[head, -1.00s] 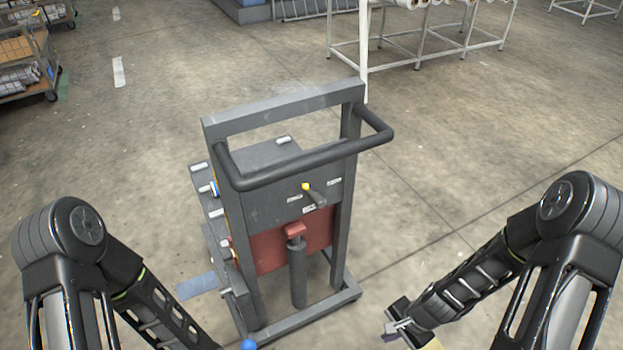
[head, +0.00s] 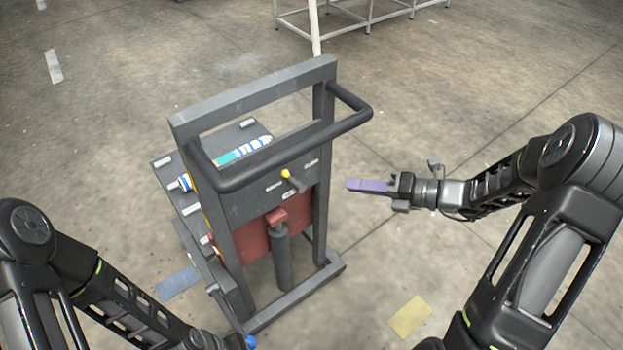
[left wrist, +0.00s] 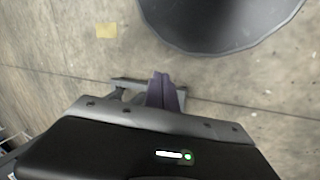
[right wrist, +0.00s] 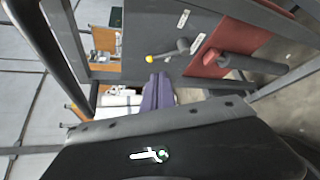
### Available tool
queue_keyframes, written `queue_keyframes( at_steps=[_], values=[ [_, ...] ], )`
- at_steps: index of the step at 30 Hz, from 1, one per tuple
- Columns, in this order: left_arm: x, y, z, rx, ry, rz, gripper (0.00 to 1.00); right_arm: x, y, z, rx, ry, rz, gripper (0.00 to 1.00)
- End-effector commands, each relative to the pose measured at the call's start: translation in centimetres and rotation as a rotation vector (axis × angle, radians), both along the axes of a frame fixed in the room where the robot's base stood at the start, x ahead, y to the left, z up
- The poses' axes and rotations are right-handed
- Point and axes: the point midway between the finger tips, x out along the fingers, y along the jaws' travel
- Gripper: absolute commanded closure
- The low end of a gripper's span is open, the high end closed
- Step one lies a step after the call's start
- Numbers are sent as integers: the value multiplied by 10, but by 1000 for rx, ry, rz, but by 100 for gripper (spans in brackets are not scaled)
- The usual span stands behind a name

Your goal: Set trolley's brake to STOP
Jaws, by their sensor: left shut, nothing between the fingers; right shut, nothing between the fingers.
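The grey trolley (head: 265,200) stands in the middle of the head view. On its panel is a small brake lever with a yellow knob (head: 286,174); the knob also shows in the right wrist view (right wrist: 152,58). Small pale labels (head: 311,164) sit around the lever; their words are too small to read. My right gripper (head: 350,185) is shut and empty, to the right of the trolley's frame, its purple fingers pointing left towards the panel. My left gripper's purple fingers (left wrist: 163,76) are shut and empty in the left wrist view, over the floor.
The trolley's black push handle (head: 300,150) juts out above the lever. Below the lever are a red block (head: 277,216) and a dark post (head: 282,262). A white rack (head: 345,20) stands at the back. The floor to the right is clear, with a yellow patch (head: 410,316).

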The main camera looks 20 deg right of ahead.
Motion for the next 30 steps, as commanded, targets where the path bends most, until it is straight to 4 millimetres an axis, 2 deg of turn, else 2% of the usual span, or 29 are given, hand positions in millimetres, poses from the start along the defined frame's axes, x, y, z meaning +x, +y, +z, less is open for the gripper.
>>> queue_keyframes(
  at_steps=[8,24,30],
  values=[
    [0,0,2,0,0,0,100,12,18,-5,1,0,5,100],
    [0,0,11,0,0,0,100,70,94,-31,0,0,5,100],
    [0,0,13,0,1,0,100,81,106,-35,-2,0,3,100]
  ],
)
